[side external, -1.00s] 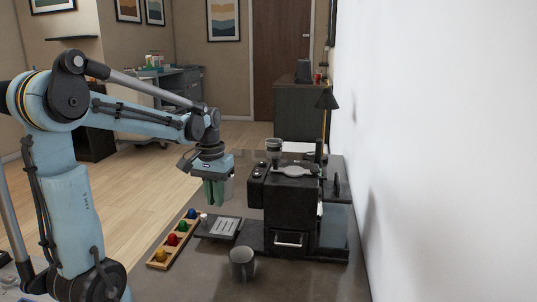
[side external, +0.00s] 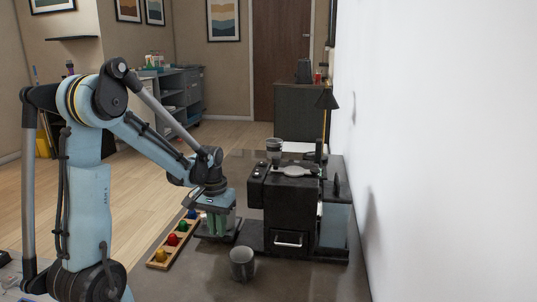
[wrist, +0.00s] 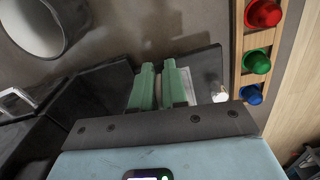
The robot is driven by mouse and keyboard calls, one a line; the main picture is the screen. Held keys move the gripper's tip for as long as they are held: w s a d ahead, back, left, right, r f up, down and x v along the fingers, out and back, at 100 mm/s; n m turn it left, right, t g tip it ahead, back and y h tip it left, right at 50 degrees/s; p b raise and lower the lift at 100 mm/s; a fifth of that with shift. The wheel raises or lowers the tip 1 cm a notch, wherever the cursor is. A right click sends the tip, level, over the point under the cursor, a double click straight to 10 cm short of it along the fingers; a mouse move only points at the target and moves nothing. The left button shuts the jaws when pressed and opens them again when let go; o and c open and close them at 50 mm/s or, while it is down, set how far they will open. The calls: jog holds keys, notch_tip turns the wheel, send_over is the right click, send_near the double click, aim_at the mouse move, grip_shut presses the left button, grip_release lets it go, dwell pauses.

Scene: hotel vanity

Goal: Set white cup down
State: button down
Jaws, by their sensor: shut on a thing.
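My gripper (side external: 216,224) is low over the dark platform (side external: 236,240) left of the black coffee machine. In the wrist view its green fingers (wrist: 160,85) are closed to a thin gap, and what they grip is mostly hidden. A pale patch (wrist: 190,97) shows beside the right finger; I cannot tell whether it is the white cup or the platform's plate. No full outline of the held cup shows. A separate grey cup (side external: 242,264) stands upright on the counter in front; its round mouth also shows in the wrist view (wrist: 32,22).
The counter (side external: 195,285) in front is mostly clear.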

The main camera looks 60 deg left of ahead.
jog(key=shift+f, duration=0.15)
jog(key=c, duration=1.1)
grip_release()
jog(key=shift+c, duration=0.2)
notch_tip(320, 180, up, 12)
jog(key=d+f+m+t, duration=0.2)
jog(key=d+m+t, duration=0.5)
jog(key=d, duration=1.3)
